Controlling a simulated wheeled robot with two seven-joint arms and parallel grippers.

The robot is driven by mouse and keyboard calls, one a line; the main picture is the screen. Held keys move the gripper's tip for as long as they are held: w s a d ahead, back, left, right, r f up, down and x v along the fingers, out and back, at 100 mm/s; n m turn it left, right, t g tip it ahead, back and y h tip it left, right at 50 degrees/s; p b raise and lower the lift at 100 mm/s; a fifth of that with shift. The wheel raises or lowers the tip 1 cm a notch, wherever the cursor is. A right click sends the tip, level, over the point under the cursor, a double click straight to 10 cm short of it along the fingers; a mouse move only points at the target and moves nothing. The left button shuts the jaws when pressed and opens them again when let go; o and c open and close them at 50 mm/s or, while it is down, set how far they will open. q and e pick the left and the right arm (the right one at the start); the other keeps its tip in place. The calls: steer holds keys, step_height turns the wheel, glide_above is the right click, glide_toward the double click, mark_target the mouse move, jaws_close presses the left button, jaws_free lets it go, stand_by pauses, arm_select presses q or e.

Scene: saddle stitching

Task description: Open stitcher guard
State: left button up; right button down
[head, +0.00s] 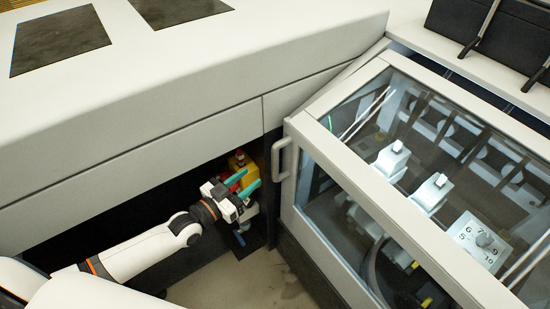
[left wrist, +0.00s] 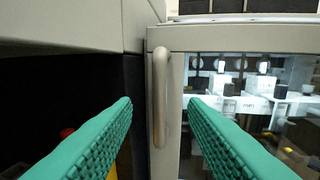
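The stitcher guard (head: 352,175) is a light grey frame with clear panels, and it is shut over the machine at the right of the head view. Its grey bar handle (head: 281,160) is on the frame's left edge. My left gripper (head: 245,184) is left of the handle and apart from it, its teal fingers pointing toward it. In the left wrist view the fingers are open and empty. The upright handle (left wrist: 160,95) appears between the fingertips, beyond them, with the guard frame (left wrist: 180,45) behind it. My right gripper is not in view.
A yellow box with a red button (head: 240,158) sits in the dark recess just behind my left gripper. A long pale machine body (head: 150,90) overhangs the recess. Stitching heads and a numbered dial (head: 482,240) show through the guard. Floor (head: 240,285) is clear below.

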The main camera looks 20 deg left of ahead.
mark_target(275, 159)
arm_select(q)
steer(key=x, duration=1.1)
steer(key=shift+w+p, duration=0.1)
steer(key=shift+p, duration=0.3)
jaws_close()
